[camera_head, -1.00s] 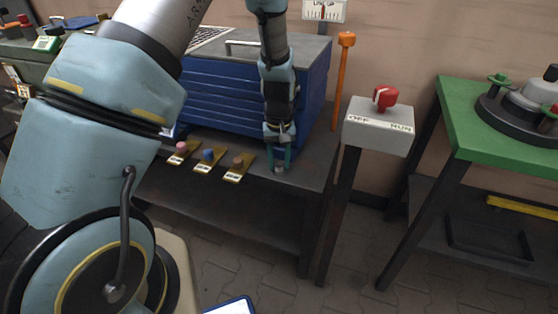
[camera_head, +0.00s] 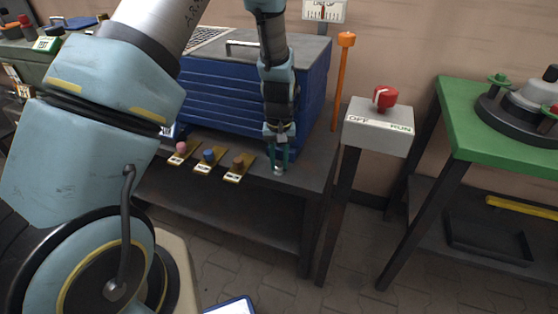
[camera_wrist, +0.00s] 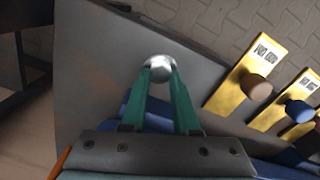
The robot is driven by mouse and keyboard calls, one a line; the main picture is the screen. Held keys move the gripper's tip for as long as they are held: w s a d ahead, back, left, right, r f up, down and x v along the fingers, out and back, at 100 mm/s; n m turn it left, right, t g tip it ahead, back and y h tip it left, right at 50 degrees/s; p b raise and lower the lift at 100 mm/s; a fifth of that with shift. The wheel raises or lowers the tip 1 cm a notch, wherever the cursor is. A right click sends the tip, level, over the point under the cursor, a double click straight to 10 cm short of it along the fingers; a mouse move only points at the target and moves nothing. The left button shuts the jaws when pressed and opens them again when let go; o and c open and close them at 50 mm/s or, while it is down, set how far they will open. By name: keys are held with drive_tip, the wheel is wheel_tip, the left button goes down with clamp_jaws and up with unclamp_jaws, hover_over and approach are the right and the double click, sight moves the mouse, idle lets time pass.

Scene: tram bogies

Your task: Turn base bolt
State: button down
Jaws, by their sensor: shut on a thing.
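The base bolt (camera_wrist: 159,68) shows in the wrist view as a round, shiny silver head close to the edge of the dark bench top. In the head view the bolt (camera_head: 278,171) is a small pale spot at the bench's front right. My gripper (camera_wrist: 160,76) has its two green fingers closed around the head, one on each side. In the head view my gripper (camera_head: 279,163) points straight down in front of the blue cabinet. The lower part of the bolt is hidden.
Beside the bolt stand three brass plates with knobs: brown (camera_head: 238,163), blue (camera_head: 208,155) and pink (camera_head: 182,147). The blue drawer cabinet (camera_head: 225,95) is close behind my gripper. A grey OFF/RUN box with a red knob (camera_head: 385,97) and an orange post (camera_head: 341,85) are at right.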

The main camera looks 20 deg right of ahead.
sight(279, 164)
drive_tip(key=shift+d+m+p, duration=0.1)
drive_tip(key=shift+m+p, duration=0.2)
drive_tip(key=shift+m, duration=1.9)
drive_tip(key=c, duration=0.7)
unclamp_jaws()
drive_tip(key=shift+o, duration=0.2)
drive_tip(key=shift+r, duration=0.1)
wheel_tip(279, 164, up, 11)
drive_tip(key=shift+f, duration=0.2)
